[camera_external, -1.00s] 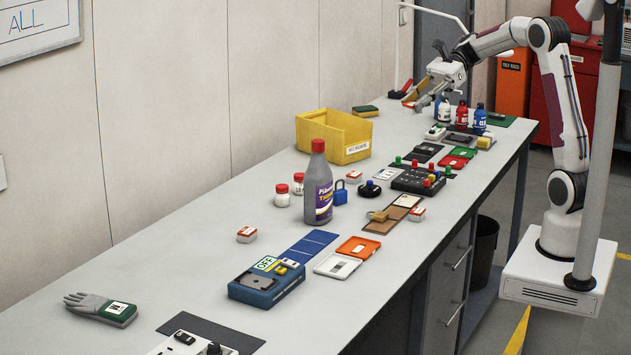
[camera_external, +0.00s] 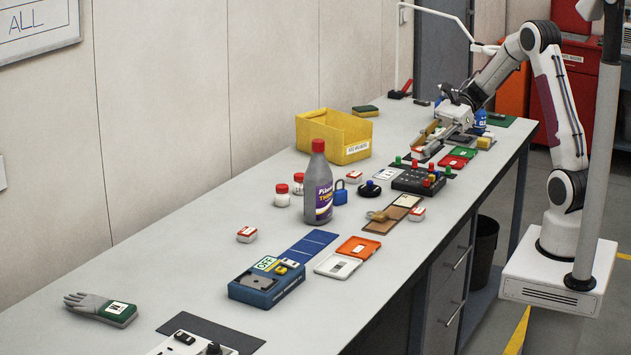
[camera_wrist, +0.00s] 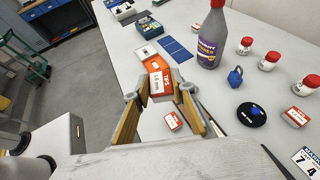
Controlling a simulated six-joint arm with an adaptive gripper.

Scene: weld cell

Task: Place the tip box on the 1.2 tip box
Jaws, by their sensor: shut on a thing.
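My gripper (camera_wrist: 160,93) is shut on a red-and-white tip box (camera_wrist: 161,84) whose label reads TIPS and seems to read 1.6 mm. In the external view my gripper (camera_external: 424,143) is low over the far part of the bench, with the box (camera_external: 418,153) at its fingertips. Similar small boxes lie on the bench: one near the front edge (camera_external: 417,214), one by the blue padlock (camera_external: 355,178), one left of the bottle (camera_external: 247,235). In the wrist view these appear below the held box (camera_wrist: 173,121), at right (camera_wrist: 295,117) and beyond (camera_wrist: 196,28). Their sizes are unreadable.
A tall grey bottle (camera_external: 318,190) stands mid-bench beside white jars with red lids (camera_external: 282,195). A yellow bin (camera_external: 335,137) stands behind.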

